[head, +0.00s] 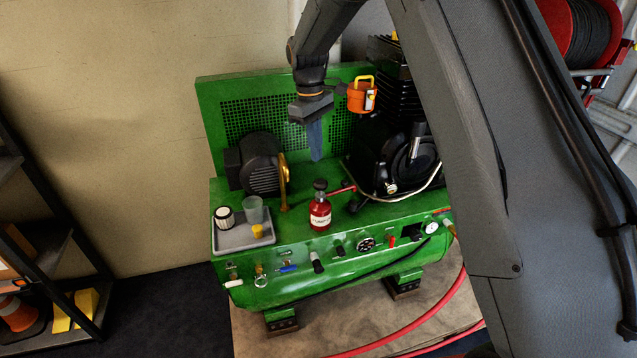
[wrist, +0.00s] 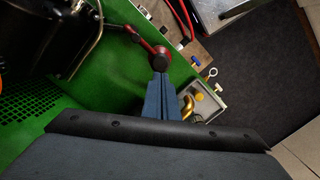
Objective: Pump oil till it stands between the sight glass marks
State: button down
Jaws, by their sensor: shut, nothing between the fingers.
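My gripper (head: 316,156) is shut and empty, its blue fingers pointing down above the green compressor deck. A red oil can (head: 320,212) with a pale label and dark top stands upright at the deck's front, below my fingertips and apart from them in the head view. Its red spout (head: 342,189) points right toward the black compressor block (head: 400,165).
A grey tray (head: 238,241) left of the can holds a clear cup (head: 253,210), a black-and-white knob and a yellow cap. A motor (head: 262,165) and brass pipe (head: 284,185) stand behind. An orange canister (head: 362,97) is right of my wrist. Valves and gauges line the front.

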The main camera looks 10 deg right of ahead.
aim_at(318, 181)
jog(key=shift+s+d+f+b, duration=0.1)
jog(key=shift+f+b, duration=0.65)
jog(key=shift+f, duration=0.9)
jog(key=shift+s+d+f+b, duration=0.1)
jog(key=shift+f+b, duration=0.65)
jog(key=shift+f, duration=0.85)
jog(key=shift+f+b, duration=0.35)
jog(key=shift+f, duration=0.8)
jog(key=shift+w+a+r, duration=0.3)
jog(key=shift+w+a, duration=0.2)
jog(key=shift+a, duration=0.1)
jog(key=shift+w+a+r, duration=0.3)
jog(key=shift+w+a, duration=0.2)
jog(key=shift+a, duration=0.05)
notch_tip(318, 181, up, 8)
jog(key=b, duration=0.2)
jog(key=shift+w+a+b, duration=0.25)
jog(key=shift+a+b, duration=0.05)
jog(key=shift+b, duration=0.1)
jog(key=shift+f, duration=0.1)
